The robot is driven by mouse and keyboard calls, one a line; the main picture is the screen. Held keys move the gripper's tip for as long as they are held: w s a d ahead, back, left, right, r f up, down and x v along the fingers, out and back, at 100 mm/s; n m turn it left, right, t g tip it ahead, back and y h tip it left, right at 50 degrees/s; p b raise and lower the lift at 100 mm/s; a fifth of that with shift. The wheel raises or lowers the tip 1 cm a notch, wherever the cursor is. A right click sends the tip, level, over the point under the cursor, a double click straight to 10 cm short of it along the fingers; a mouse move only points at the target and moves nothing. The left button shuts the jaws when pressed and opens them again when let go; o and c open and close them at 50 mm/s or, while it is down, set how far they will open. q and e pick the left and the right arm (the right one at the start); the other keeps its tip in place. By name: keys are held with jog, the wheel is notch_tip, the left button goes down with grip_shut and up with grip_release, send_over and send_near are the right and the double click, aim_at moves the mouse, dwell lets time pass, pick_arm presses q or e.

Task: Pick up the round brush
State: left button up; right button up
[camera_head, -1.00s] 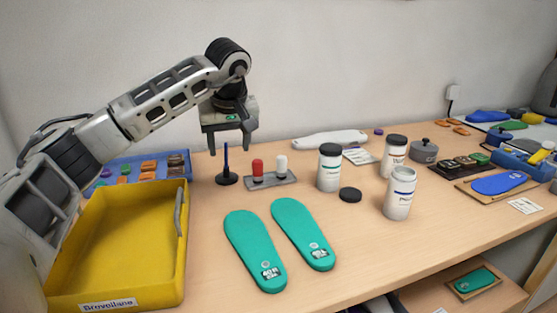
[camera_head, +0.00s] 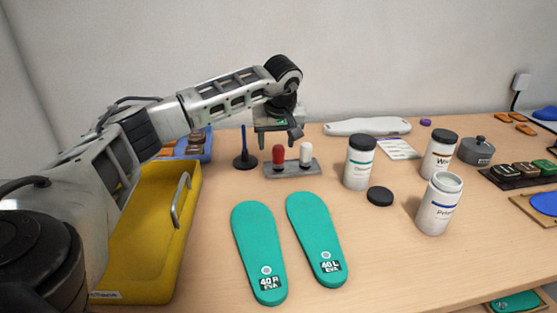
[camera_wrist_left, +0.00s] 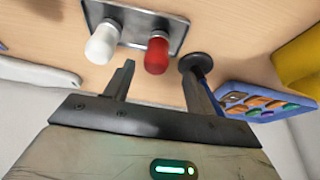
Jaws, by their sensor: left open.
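A grey metal holder (camera_head: 293,169) carries an upright red-topped piece (camera_head: 279,157) and an upright white-topped piece (camera_head: 306,154). Left of it stands a thin dark blue rod on a round black base (camera_head: 246,162). I cannot tell for sure which of these is the round brush. My left gripper (camera_head: 279,137) is open and empty, above and behind the holder. In the left wrist view, the red top (camera_wrist_left: 157,55) shows between and beyond the fingertips, with the white top (camera_wrist_left: 102,44) outside the left finger. The black base (camera_wrist_left: 196,64) is near the right finger. My right gripper is not seen.
A yellow bin (camera_head: 160,235) and a blue tray (camera_head: 193,146) are at the left. Two green insoles (camera_head: 258,240) lie in front. Jars (camera_head: 360,160) and a loose black lid (camera_head: 380,196) stand to the right. A white elongated object (camera_head: 367,126) lies behind.

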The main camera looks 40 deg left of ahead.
aim_at(278, 147)
pick_arm(q)
jog(key=x, duration=0.5)
jog(key=shift+w+d+f, duration=0.2)
jog(key=shift+f, duration=0.15)
jog(key=c, duration=1.1)
